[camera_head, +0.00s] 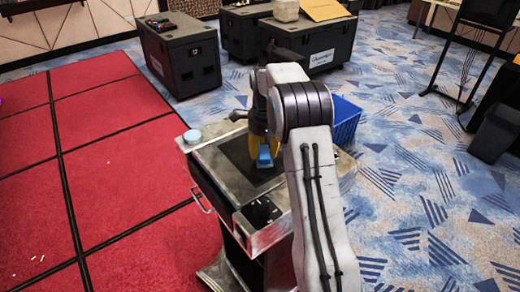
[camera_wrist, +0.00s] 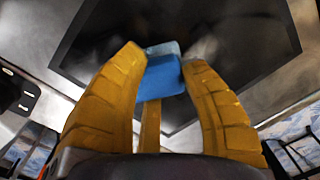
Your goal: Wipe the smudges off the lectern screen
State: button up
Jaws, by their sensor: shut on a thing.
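The lectern (camera_head: 213,185) stands in front of me with a dark screen (camera_head: 230,158) set in its sloped metal top. My gripper (camera_head: 264,150) is over the screen, its yellow fingers shut on a blue sponge-like block (camera_head: 264,160). In the wrist view the blue block (camera_wrist: 163,78) sits between the yellow fingers, with a paler far edge. The dark screen (camera_wrist: 232,45) lies behind it, with pale grey smudges (camera_wrist: 205,45) beside the block. I cannot tell whether the block touches the screen. My arm hides the screen's right part in the head view.
A pale blue round item (camera_head: 192,136) sits at the lectern's top left corner. A blue basket (camera_head: 345,120) stands behind it to the right. Black cases (camera_head: 180,62) stand at the back. A dark bin (camera_head: 494,135) is at far right.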

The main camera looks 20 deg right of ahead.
jog(key=shift+w+d+p, duration=0.2)
jog(key=shift+d+p, duration=0.4)
jog(key=shift+d, duration=0.55)
jog(key=shift+d, duration=0.1)
jog(key=shift+w+d+f+p, duration=0.1)
jog(key=shift+w+d+p, duration=0.05)
jog(key=shift+d+p, duration=0.55)
jog(key=shift+w+d+p, duration=0.15)
jog(key=shift+d+p, duration=0.2)
jog(key=shift+d, duration=0.5)
jog(key=shift+w+a+p, duration=0.1)
jog(key=shift+w+p, duration=0.7)
jog(key=shift+p, duration=0.3)
jog(key=shift+a+f, duration=0.1)
jog(key=shift+a, duration=0.2)
jog(key=shift+s+a+r+b, duration=0.15)
jog(key=shift+a+b, duration=0.3)
jog(key=shift+a, duration=0.35)
jog(key=shift+s+a+r+b, duration=0.1)
jog(key=shift+a+b, duration=0.35)
jog(key=shift+a, duration=0.3)
jog(key=shift+a, duration=0.15)
